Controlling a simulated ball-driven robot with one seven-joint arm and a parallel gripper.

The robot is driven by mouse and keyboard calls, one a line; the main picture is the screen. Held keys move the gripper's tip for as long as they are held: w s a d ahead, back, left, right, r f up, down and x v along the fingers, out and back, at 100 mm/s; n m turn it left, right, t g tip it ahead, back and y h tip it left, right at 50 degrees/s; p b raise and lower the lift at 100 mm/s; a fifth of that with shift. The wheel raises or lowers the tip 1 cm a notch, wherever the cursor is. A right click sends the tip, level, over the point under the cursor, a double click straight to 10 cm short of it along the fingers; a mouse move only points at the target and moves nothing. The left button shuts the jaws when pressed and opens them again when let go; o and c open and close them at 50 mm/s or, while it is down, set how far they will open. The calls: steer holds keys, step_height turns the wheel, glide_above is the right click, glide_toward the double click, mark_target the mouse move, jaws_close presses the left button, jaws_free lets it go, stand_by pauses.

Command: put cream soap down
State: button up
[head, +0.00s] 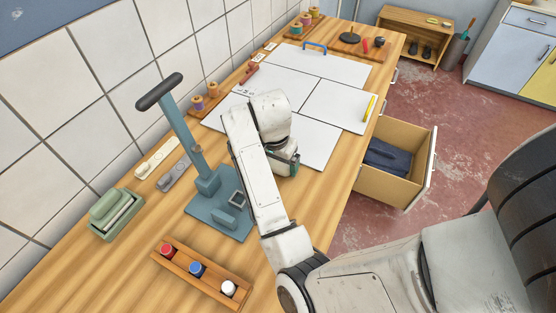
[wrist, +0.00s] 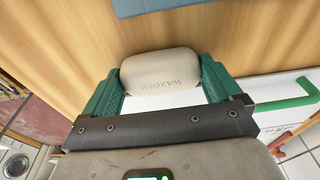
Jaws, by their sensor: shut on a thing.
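The cream soap (wrist: 160,72) is a rounded, pale block with letters pressed into its face, seen in the wrist view. My gripper (wrist: 160,88) is shut on it, with one green finger on each side. Wood tabletop shows beyond the soap, and a white surface shows just below it; I cannot tell whether the soap touches either. In the head view my gripper (head: 290,163) is over the near part of the white panels (head: 310,149), mostly hidden by my arm. The soap is hidden there.
A blue-grey lever stand (head: 222,222) is left of my arm, with a green box (head: 115,226) beyond. A wooden rack (head: 188,279) with capped bottles is in front. An open drawer (head: 392,190) holding dark cloth juts out right. Bare wood (head: 85,280) lies at front left.

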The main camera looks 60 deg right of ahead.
steer(key=shift+f, duration=0.15)
steer(key=o, duration=0.6)
steer(key=shift+o, duration=0.9)
